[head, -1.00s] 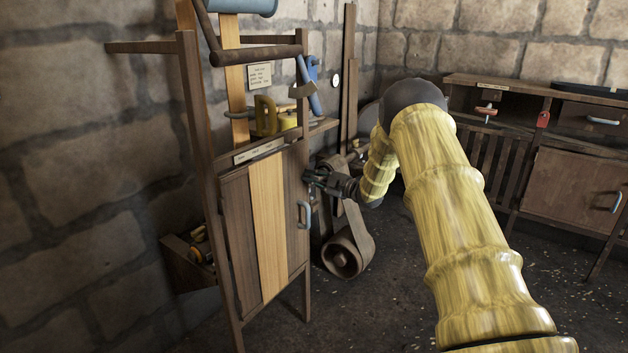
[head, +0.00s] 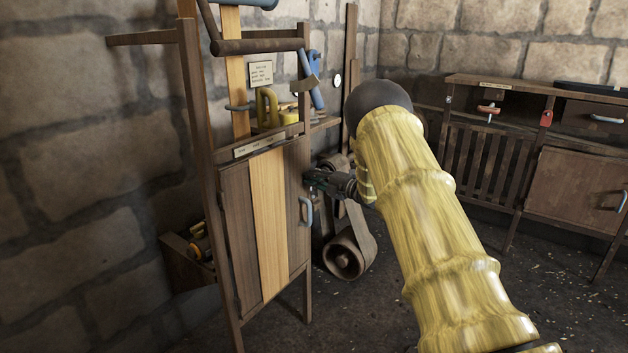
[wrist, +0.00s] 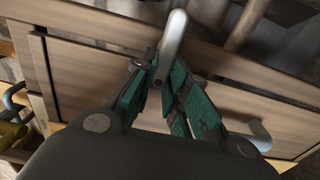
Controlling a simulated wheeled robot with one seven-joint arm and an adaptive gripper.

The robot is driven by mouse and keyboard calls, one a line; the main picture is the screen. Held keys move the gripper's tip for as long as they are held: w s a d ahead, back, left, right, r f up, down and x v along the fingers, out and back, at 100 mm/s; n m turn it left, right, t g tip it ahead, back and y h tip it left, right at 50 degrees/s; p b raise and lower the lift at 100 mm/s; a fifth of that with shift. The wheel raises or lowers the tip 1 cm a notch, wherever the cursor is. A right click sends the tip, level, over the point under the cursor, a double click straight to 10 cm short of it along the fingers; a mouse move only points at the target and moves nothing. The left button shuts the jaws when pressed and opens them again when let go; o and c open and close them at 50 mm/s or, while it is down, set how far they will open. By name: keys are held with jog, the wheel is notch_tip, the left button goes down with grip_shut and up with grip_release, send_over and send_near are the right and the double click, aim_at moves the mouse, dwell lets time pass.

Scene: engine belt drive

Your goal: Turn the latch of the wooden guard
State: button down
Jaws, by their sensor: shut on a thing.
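The wooden guard (head: 268,225) is a plank door with a pale middle board in a dark frame, standing upright at the left of the head view. Its planks (wrist: 90,75) fill much of the wrist view. The latch (wrist: 173,42) is a pale grey metal lever at the top centre of the wrist view. My gripper (wrist: 163,78), with teal finger pads, is shut on the lower end of the latch. In the head view my gripper (head: 313,180) is at the guard's right edge, just above the blue-grey handle (head: 306,213), and the latch is hidden there.
The guard's handle also shows in the wrist view (wrist: 262,136), right of the fingers. A belt roll (head: 346,257) is beside the guard's right leg. A wooden cabinet (head: 575,190) stands at the right. Open floor (head: 420,300) lies between.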

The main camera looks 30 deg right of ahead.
dwell(0.3)
jog(key=c, duration=1.4)
grip_release()
jog(key=shift+f, duration=0.1)
jog(key=v, duration=1.2)
